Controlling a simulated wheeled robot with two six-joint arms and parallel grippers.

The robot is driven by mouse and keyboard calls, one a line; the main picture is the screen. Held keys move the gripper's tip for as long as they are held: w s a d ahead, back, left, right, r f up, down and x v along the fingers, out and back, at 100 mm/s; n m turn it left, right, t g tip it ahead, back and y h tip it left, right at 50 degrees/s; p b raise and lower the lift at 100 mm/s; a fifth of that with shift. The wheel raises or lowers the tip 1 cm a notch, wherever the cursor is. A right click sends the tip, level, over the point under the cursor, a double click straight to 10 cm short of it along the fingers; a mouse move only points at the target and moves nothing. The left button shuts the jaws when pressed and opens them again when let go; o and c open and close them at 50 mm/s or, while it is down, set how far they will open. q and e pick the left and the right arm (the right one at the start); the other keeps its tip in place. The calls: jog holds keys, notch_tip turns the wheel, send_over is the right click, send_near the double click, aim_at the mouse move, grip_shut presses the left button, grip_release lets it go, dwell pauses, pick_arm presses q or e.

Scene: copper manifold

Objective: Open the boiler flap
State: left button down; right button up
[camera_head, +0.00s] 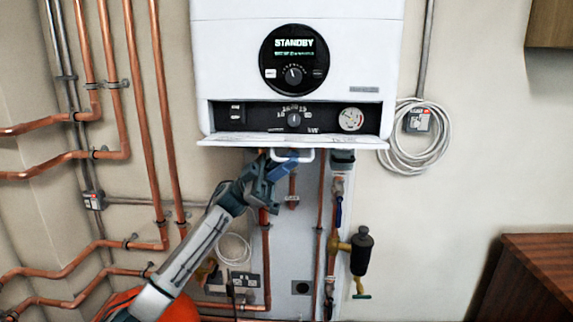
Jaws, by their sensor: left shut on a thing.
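The white boiler (297,22) hangs on the wall at the top middle. Its flap (222,142) is folded down and juts out as a thin ledge along the bottom edge. The dark control strip (265,119) behind it is exposed, with a knob and a gauge. A white handle (307,157) hangs under the middle of the flap. My left gripper (283,164) reaches up from the lower left and is shut on the handle; its fingers hide the handle's left part. My right gripper is not in view.
Copper pipes (163,95) run along the wall at left and below the boiler. A valve with a black cylinder (361,252) stands out at lower right of the boiler. A coiled white cable (418,160) hangs at right. A wooden cabinet (540,262) fills the right corner.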

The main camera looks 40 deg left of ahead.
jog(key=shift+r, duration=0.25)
pick_arm(q)
jog(key=c, duration=1.8)
grip_release()
jog(key=shift+f, duration=0.15)
